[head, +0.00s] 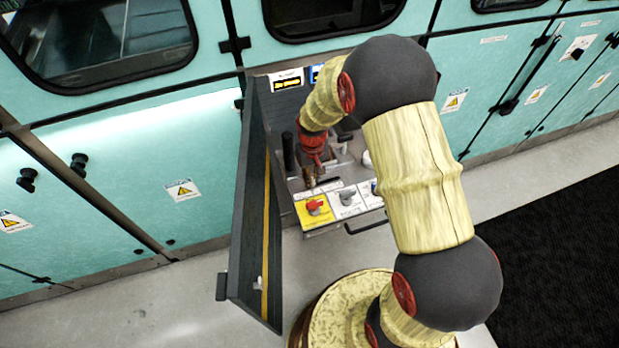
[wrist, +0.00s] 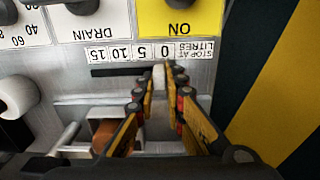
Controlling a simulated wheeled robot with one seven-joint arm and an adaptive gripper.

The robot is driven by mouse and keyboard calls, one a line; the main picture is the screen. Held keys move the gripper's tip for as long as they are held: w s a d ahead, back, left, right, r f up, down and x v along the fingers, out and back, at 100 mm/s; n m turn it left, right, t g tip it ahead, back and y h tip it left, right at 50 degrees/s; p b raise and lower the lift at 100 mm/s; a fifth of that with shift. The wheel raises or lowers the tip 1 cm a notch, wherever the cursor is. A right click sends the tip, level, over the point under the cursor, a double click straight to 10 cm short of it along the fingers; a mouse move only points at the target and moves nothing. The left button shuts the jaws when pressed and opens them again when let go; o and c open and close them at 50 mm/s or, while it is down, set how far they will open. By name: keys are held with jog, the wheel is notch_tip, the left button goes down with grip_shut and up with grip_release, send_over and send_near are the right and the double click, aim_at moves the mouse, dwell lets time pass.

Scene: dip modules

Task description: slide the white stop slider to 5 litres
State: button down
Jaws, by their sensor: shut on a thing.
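The white stop slider (wrist: 159,76) stands in the dark slot (wrist: 112,71) in the wrist view. It lies beside the 0 of the upside-down "STOP AT LITRES" scale (wrist: 130,53), slightly toward the 5. The 5 is just left of the 0 in this view. My gripper (wrist: 160,92) has its two fingers on either side of the slider, shut on it. In the head view my gripper (head: 311,183) is low over the control panel. The slider cannot be made out there.
The yellow ON panel with a red knob (head: 314,206) and the white DRAIN panel (head: 347,200) lie beside the scale. An open dark door (head: 252,200) stands close on the left. A white knob (wrist: 18,96) is at the wrist view's left.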

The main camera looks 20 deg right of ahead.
jog(key=shift+d+p, duration=0.3)
jog(key=shift+d, duration=0.85)
jog(key=c, duration=2)
grip_release()
jog(key=shift+o, duration=0.8)
notch_tip(320, 180, up, 12)
